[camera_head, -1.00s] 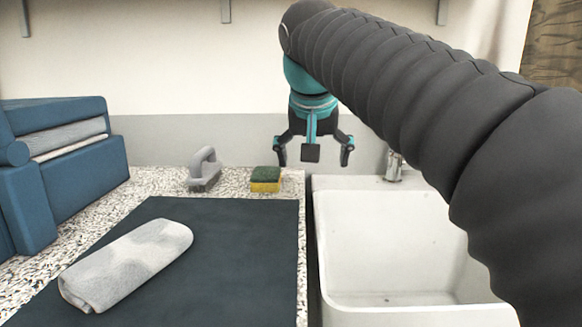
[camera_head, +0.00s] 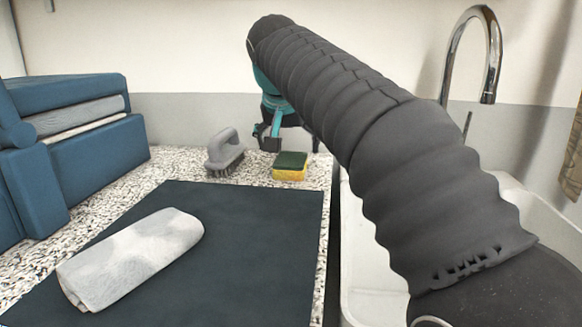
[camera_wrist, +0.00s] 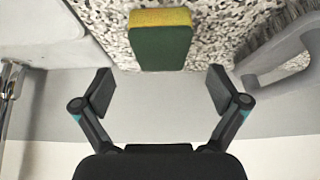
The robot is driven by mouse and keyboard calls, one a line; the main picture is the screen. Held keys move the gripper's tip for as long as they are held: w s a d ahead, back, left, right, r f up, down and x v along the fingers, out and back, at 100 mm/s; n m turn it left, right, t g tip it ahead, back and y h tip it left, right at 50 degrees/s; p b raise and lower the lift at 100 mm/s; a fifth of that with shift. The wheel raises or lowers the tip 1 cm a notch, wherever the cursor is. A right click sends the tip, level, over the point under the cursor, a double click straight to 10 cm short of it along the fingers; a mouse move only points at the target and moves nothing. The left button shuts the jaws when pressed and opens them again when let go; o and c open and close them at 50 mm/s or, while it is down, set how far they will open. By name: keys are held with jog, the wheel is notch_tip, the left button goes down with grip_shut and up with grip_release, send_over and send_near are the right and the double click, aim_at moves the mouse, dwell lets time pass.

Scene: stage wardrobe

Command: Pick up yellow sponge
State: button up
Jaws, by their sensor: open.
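The sponge (camera_head: 290,167) has a yellow body with a dark green top. It lies on the speckled counter just behind the dark mat, beside the grey brush. In the wrist view the sponge (camera_wrist: 160,40) is at the top centre, beyond the fingertips. My gripper (camera_head: 288,138) is above and behind the sponge in the head view, partly hidden by my arm. In the wrist view my gripper (camera_wrist: 160,92) is open and empty, its two fingers wide apart and not touching the sponge.
A grey scrub brush (camera_head: 224,153) stands left of the sponge. A rolled light towel (camera_head: 135,258) lies on the dark mat (camera_head: 265,235). Blue padded blocks (camera_head: 95,165) stand at the left. A white sink (camera_head: 362,270) with a chrome tap (camera_head: 492,60) is at the right.

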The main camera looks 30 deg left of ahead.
aim_at(291, 159)
jog(key=shift+x, duration=2.8)
jog(key=shift+a, duration=0.1)
jog(key=shift+c, duration=0.3)
jog(key=c, duration=0.7)
jog(key=shift+c, duration=0.2)
